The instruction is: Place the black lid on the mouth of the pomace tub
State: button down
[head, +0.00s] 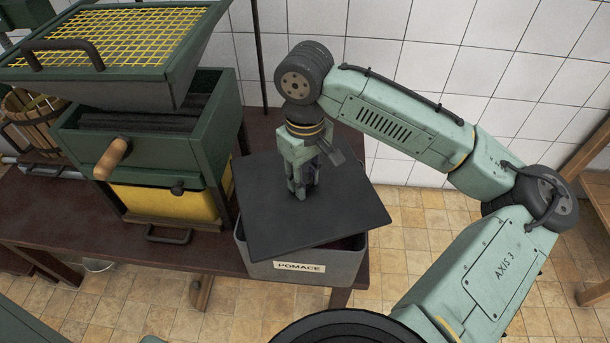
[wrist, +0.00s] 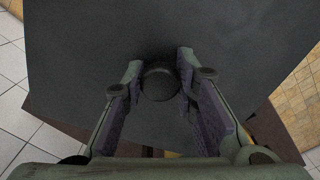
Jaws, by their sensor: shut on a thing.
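The black lid (head: 318,217) is a flat dark square panel. It lies over the top of the grey pomace tub (head: 305,268), which has a "POMACE" label on its front. The lid is turned askew to the tub, and a dark gap shows at the tub's front right corner. I cannot tell whether the lid touches the rim. My gripper (head: 303,189) points down at the lid's middle and is shut on its round knob. In the wrist view the knob (wrist: 159,82) sits between the two fingertips, with the lid (wrist: 110,45) filling most of the picture.
A green and yellow crusher (head: 150,150) with a mesh hopper and wooden handle stands close left of the tub on a dark brown table (head: 60,215). A tiled wall is behind. A wooden rack (head: 597,195) stands at the far right. Open tiled floor lies right of the table.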

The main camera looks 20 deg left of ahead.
aim_at(305, 178)
jog(key=shift+f+b, duration=0.3)
jog(key=shift+f, duration=0.3)
dwell(0.5)
jog(key=c, duration=1.2)
grip_release()
notch_tip(305, 178, up, 12)
